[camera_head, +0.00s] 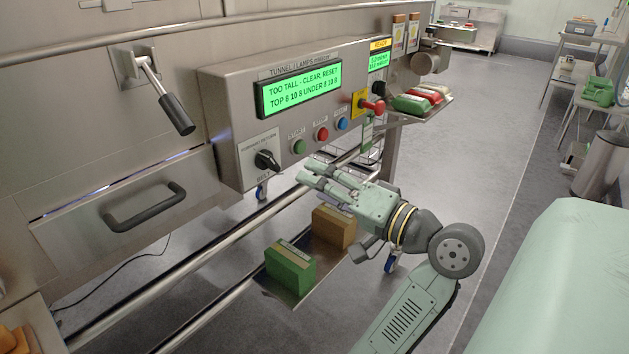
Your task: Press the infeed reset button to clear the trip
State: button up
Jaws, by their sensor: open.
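The control panel (223,100) is on the machine's front. Its green screen (299,90) reads "TOO TALL - CLEAR, RESET" above a second line of text. Below the screen are a green button (299,147), a red button (321,134) and a blue button (342,124). The small labels over them are hard to read; the blue one's seems to say reset. My gripper (309,181) is open and empty, in front of and below the buttons, pointing left. It appears apart from the panel, and all three buttons show uncovered.
A black rotary selector (267,160) is left of the buttons. A red mushroom knob (373,106) on a yellow plate juts out at right. A tray (440,107) holds several packs. A green box (290,267) and a brown box (334,227) sit below my gripper. Metal rails (215,245) run along the front.

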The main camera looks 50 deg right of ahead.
aim_at(343, 122)
jog(key=z, duration=1.25)
